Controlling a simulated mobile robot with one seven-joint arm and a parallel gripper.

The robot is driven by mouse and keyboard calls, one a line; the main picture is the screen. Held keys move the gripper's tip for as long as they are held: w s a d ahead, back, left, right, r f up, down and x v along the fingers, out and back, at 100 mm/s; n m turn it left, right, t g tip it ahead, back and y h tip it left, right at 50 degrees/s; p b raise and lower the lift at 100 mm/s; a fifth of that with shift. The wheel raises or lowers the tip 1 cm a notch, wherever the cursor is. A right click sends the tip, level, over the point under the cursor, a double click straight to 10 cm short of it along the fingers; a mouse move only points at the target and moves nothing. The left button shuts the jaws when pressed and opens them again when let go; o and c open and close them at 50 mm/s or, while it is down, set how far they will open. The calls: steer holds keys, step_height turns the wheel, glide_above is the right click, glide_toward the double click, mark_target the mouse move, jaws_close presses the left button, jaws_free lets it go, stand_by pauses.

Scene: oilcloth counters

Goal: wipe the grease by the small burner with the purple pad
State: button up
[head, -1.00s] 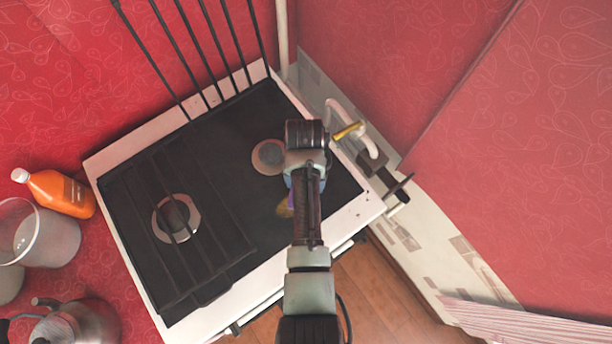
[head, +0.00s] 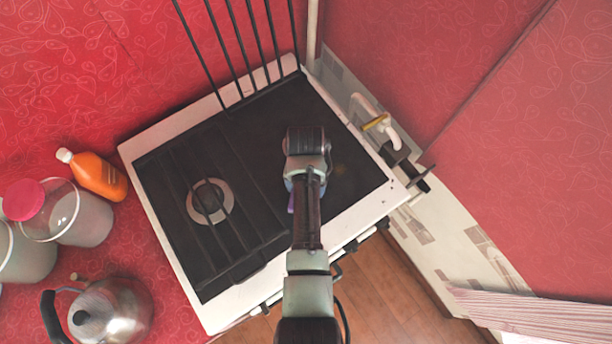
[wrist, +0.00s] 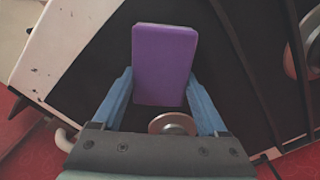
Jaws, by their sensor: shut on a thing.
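My gripper (wrist: 160,84) is shut on the purple pad (wrist: 164,62), which sits between its two blue fingers in the wrist view. In the head view only a sliver of the pad (head: 291,204) shows beside my arm, over the stovetop. Whether the pad touches the black surface I cannot tell. The small burner (wrist: 172,123) shows between the fingers, close to the pad, in the wrist view; my arm hides it in the head view. A faint brownish mark (head: 339,169) shows on the black top right of my arm. No clear grease shows in the wrist view.
The white-edged stove (head: 171,258) has a grate over the large burner (head: 209,201) and an upright rack (head: 238,60) behind. An orange bottle (head: 98,176), clear jars (head: 88,220) and a kettle (head: 112,310) stand left. A pale pipe with a yellow valve handle (head: 377,121) is at right.

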steer(key=r, duration=0.1)
steer(key=r+p, duration=0.2)
steer(key=shift+w+d+r, duration=0.25)
step_height(320, 180, up, 4)
steer(key=p, duration=0.3)
steer(key=shift+f, duration=0.2)
steer(key=shift+s+f+b, duration=0.1)
steer(key=shift+s+b, duration=0.05)
steer(key=shift+b, duration=0.45)
